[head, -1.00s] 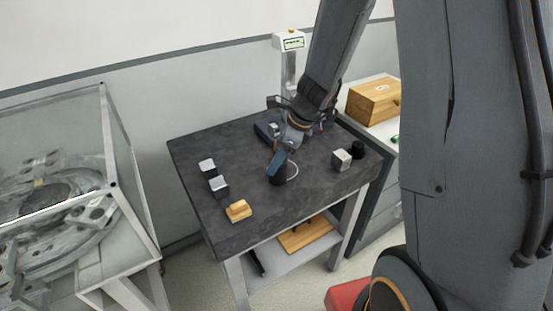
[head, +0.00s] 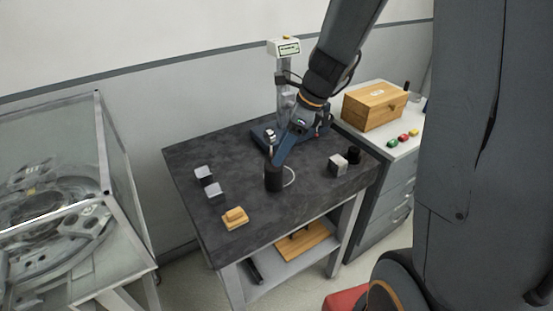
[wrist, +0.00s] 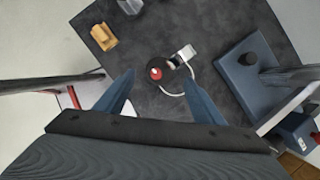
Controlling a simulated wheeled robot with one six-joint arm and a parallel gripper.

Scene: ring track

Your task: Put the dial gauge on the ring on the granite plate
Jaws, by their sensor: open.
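A dark upright cylinder (head: 274,178) stands on the granite plate (head: 325,200), and I take it for the dial gauge. From above, in the wrist view, it is a dark round shape (wrist: 156,64) with a red spot, beside a silver-white piece (wrist: 183,55). A thin white ring (head: 294,177) lies on the plate and shows as an arc to the cylinder's right. The cylinder hides the rest, so I cannot tell whether it stands fully inside. My gripper (wrist: 161,95) is open and empty, its blue fingers apart, above and close to the cylinder.
A display stand with a blue base (wrist: 250,70) is at the plate's back. Small metal blocks (head: 204,174) and a wooden block (head: 235,217) lie left, a grey cube (head: 338,165) and a black cylinder (head: 354,155) right. A wooden box (head: 374,106) sits on the drawer cabinet.

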